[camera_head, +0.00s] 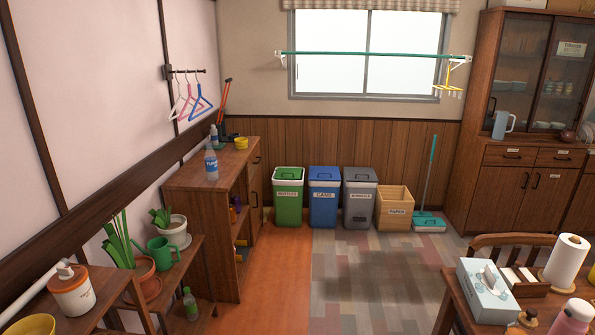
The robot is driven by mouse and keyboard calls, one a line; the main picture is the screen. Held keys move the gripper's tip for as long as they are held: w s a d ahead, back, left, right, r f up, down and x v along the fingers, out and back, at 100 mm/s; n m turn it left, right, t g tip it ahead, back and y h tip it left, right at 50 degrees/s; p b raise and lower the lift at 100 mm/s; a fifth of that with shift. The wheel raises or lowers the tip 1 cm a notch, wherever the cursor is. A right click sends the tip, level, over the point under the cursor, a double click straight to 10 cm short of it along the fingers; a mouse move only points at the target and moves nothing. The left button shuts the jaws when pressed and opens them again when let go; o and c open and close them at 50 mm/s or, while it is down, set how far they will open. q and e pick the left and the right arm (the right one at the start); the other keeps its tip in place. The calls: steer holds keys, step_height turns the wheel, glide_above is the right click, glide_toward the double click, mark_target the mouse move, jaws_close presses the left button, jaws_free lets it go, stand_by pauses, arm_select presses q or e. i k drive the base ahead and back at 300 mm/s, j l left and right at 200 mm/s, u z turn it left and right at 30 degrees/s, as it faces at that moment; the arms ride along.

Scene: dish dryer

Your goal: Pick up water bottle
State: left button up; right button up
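A clear plastic water bottle (211,164) with a blue label stands upright on top of the wooden cabinet (196,178) along the left wall. Another, smaller-looking bottle (213,134) stands farther back on the same cabinet top. A green bottle (190,305) stands low down by the plant stand, at the lower left. Neither of my grippers is in view, and nothing touches the bottles.
Plants, a green watering can (163,252) and a white-and-orange container (72,291) stand at front left. Green (289,196), blue and grey bins line the back wall. A table with a tissue box (487,291) is at lower right. The middle floor is clear.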

mark_target(211, 161)
steer(key=i+l, duration=0.1)
steer(key=i, duration=1.7)
steer(key=j+u, duration=0.05)
steer(key=j, duration=0.05)
